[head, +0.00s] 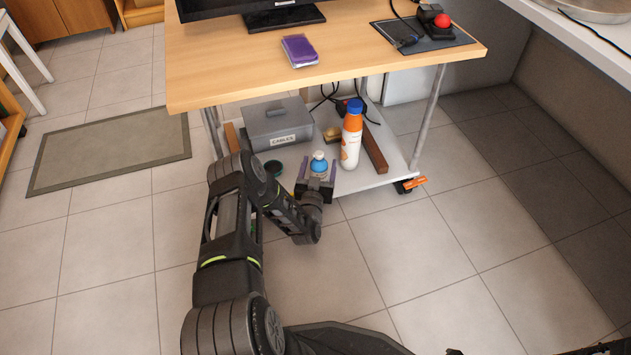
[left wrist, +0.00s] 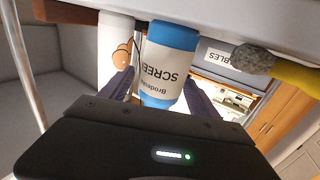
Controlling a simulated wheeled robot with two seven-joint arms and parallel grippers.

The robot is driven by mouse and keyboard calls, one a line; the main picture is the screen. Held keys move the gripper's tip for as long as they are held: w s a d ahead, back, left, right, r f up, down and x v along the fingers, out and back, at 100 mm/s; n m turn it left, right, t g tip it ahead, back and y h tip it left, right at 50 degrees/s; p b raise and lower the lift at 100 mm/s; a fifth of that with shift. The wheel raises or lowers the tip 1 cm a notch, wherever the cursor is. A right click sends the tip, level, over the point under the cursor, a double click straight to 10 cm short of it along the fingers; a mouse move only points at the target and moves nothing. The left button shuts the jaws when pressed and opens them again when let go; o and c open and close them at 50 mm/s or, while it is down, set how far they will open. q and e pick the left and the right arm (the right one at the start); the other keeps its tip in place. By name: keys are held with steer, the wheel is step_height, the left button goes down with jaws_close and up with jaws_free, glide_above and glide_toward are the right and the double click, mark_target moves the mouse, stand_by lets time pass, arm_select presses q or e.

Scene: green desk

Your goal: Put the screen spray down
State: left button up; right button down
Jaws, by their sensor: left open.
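The screen spray (head: 319,166) is a small blue bottle with a pale cap on the lower shelf (head: 352,181) of the desk, near its front edge. In the left wrist view, the screen spray (left wrist: 170,65) appears upside down with its "SCREEN" label facing the camera. My left gripper (head: 317,177) is open, with its purple fingers on either side of the bottle; the fingers (left wrist: 162,92) also show in the wrist view. The bottle's lower part is hidden by the gripper in the head view.
A white and orange bottle with a blue cap (head: 352,135) stands just right of the spray. The desk top (head: 220,75) overhangs the shelf.

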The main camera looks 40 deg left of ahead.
mark_target(318, 172)
arm_select(q)
steer(key=shift+s+d, duration=0.25)
steer(key=shift+s, duration=0.3)
steer(key=shift+s+d+p, duration=0.15)
steer(key=shift+s+p, duration=0.2)
steer(key=shift+p, duration=0.3)
steer(key=p+v, duration=0.4)
steer(key=v, duration=0.2)
steer(key=shift+s+d+r, duration=0.1)
steer(key=shift+s+d, duration=0.15)
steer(key=shift+s, duration=0.05)
steer(key=shift+s+d, duration=0.25)
steer(key=shift+s, duration=0.15)
arm_select(e)
steer(key=r, duration=0.3)
steer(key=s+r, duration=0.1)
steer(key=r, duration=0.1)
steer(key=shift+a+r, duration=0.1)
steer(key=shift+r, duration=0.1)
